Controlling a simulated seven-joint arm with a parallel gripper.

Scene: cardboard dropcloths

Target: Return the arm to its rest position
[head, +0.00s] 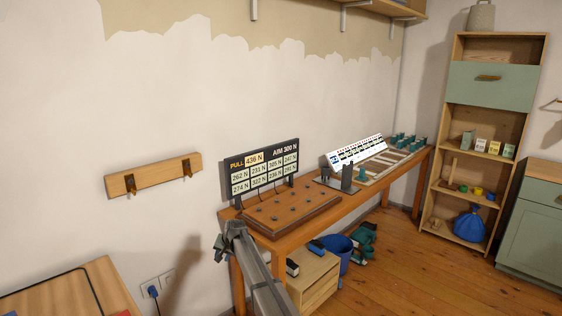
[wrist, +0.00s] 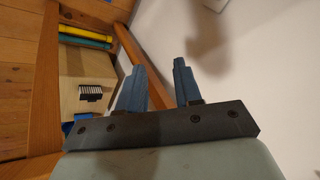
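My arm (head: 262,275) reaches up from the bottom middle of the head view, in front of the near end of the long wooden table. My gripper (head: 220,246) shows small at its far end, against the pale wall left of the table. In the wrist view, the two blue fingers of my gripper (wrist: 158,66) stand apart with nothing between them. The gripper is open and empty. Pale wall and a wooden edge lie beyond the fingers in that view.
A wooden board with pegs (head: 290,208) and a number display (head: 262,172) stand on the long table (head: 353,202), close to my arm. A small wooden cabinet (head: 316,282) and blue bucket (head: 338,252) stand below. Another wooden surface (head: 75,295) is at lower left.

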